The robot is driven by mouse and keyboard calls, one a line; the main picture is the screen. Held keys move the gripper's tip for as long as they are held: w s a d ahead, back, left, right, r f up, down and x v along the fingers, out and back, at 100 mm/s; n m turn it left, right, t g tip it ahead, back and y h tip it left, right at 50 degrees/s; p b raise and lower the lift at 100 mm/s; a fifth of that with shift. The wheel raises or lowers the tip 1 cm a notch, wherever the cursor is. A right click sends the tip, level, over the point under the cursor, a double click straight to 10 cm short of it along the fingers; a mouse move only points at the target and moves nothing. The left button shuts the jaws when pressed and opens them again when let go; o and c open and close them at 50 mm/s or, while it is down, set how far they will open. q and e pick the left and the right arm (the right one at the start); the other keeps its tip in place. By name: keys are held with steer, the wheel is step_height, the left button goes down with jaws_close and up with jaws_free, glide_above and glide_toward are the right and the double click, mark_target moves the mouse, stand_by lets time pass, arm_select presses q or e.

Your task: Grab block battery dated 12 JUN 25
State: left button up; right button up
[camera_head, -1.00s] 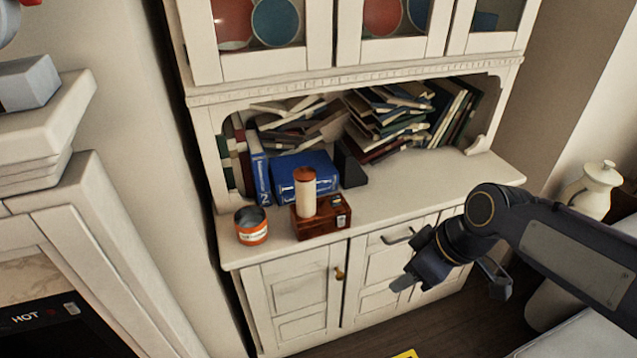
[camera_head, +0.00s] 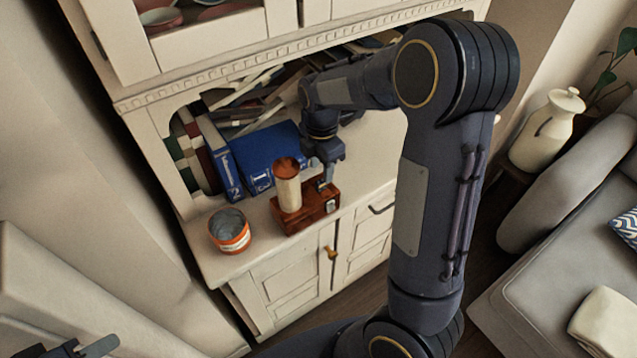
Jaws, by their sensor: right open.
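My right gripper (camera_head: 325,178) points down over the right side of a reddish-brown wooden box (camera_head: 292,222) on the cabinet counter. It is open, with its fingers close above or at the box; contact cannot be told. A cream cylinder with a brown top (camera_head: 288,190) stands at the box, left of the gripper. A small metallic patch shows on the box's right front. No block battery or date is legible here. Part of my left gripper (camera_head: 85,348) shows at the bottom left corner, mostly cut off.
An orange-and-white tin (camera_head: 230,232) stands left of the box near the counter edge. A blue binder (camera_head: 268,155) and piled books lie behind. My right arm covers much of the counter's right side. A white jug (camera_head: 545,130) and a grey sofa (camera_head: 545,270) are at right.

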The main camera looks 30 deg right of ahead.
mark_target(320, 181)
step_height(320, 181, down, 4)
steer(key=shift+w+f, duration=0.1)
steer(key=shift+f, duration=0.1)
steer(key=shift+c, duration=0.3)
jaws_close()
